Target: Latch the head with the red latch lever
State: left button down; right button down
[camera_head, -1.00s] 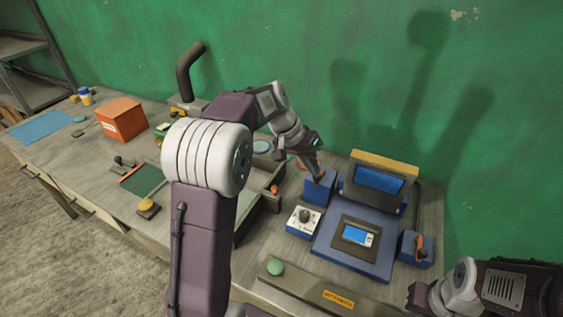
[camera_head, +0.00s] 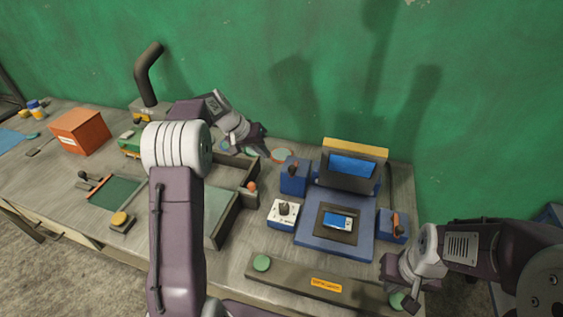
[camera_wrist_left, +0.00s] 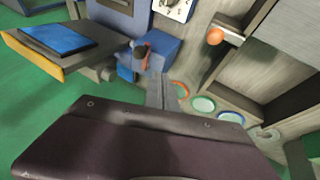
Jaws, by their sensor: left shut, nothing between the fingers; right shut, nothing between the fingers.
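The head (camera_head: 352,167), a blue-panelled plate with a yellow top edge, stands tilted up behind the blue base (camera_head: 335,243); it also shows in the left wrist view (camera_wrist_left: 62,38). A blue block (camera_head: 295,177) left of the head carries a small reddish lever (camera_wrist_left: 142,54) with a dark knob. A second blue block (camera_head: 388,228) at the base's right carries an orange-red lever (camera_head: 396,224). I cannot tell which is the latch lever. My left gripper (camera_head: 264,146) is shut and empty, behind and left of the left block. My right gripper (camera_head: 397,287) is shut and empty, front right of the base.
A handheld device (camera_head: 338,221) lies in the base's nest. A white knob box (camera_head: 284,213) stands left of it. A grey tray (camera_head: 226,228) with an orange-knobbed latch lies further left. A green-button bar (camera_head: 320,284) runs along the front. The green wall is close behind.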

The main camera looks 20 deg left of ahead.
aim_at(294, 166)
pick_arm(q)
jog(key=w+d+f+p, duration=0.2)
jog(key=d+f, duration=0.3)
jog(key=shift+w+d+f, duration=0.2)
jog(key=shift+d+f, duration=0.05)
jog(key=shift+f, duration=0.1)
